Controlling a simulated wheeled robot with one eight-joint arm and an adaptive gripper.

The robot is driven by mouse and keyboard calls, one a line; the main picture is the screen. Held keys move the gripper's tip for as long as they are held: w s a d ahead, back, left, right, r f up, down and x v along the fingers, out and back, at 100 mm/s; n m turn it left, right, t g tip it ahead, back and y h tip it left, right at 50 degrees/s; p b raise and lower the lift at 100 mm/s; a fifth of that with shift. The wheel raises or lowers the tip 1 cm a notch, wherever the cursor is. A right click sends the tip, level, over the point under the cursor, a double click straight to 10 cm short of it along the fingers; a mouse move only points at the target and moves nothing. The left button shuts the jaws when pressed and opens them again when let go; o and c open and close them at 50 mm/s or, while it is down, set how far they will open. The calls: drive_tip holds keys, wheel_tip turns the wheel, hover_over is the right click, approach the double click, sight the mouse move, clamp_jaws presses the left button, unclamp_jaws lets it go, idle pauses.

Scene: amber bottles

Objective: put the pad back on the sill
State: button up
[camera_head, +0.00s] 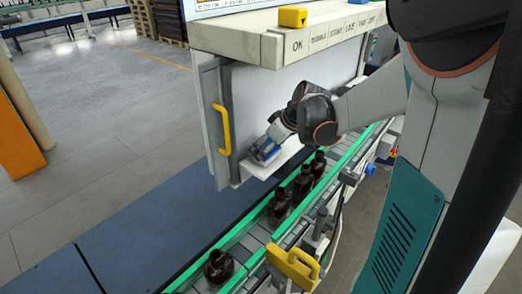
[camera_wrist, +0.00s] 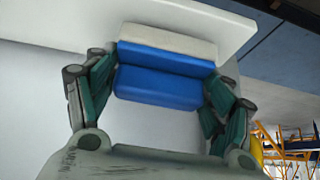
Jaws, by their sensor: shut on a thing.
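The pad (camera_wrist: 165,80) is a blue block with an off-white layer. My gripper (camera_wrist: 160,88) is shut on it, with a finger at each side in the wrist view. In the head view my gripper (camera_head: 264,149) holds the blue pad (camera_head: 267,153) at the small white sill (camera_head: 283,163) low on the white panel. In the wrist view the sill (camera_wrist: 215,20) is a white ledge just beyond the pad's off-white layer. I cannot tell whether the pad touches the sill. The fingers partly hide the pad in the head view.
A yellow handle (camera_head: 221,130) stands on the panel's left edge. Dark amber bottles (camera_head: 279,205) stand on the green-railed conveyor (camera_head: 240,255) below. A yellow block (camera_head: 292,16) lies on the top ledge (camera_head: 240,38). A yellow-handled part (camera_head: 293,266) is beside the conveyor.

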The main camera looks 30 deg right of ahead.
drive_tip(key=shift+w+f, duration=0.1)
drive_tip(key=shift+f, duration=0.3)
drive_tip(key=shift+s+d+r, duration=0.1)
drive_tip(key=shift+s+r, duration=0.1)
drive_tip(key=shift+w+f, duration=0.1)
drive_tip(key=shift+f, duration=0.15)
drive_tip(key=o, duration=1.1)
drive_tip(key=shift+r, duration=0.1)
drive_tip(key=shift+s+r+p, duration=0.2)
drive_tip(key=shift+r+p, duration=0.25)
drive_tip(key=shift+r, duration=0.1)
drive_tip(key=p+v, duration=0.7)
drive_tip(key=v, duration=0.4)
drive_tip(key=shift+s, duration=0.1)
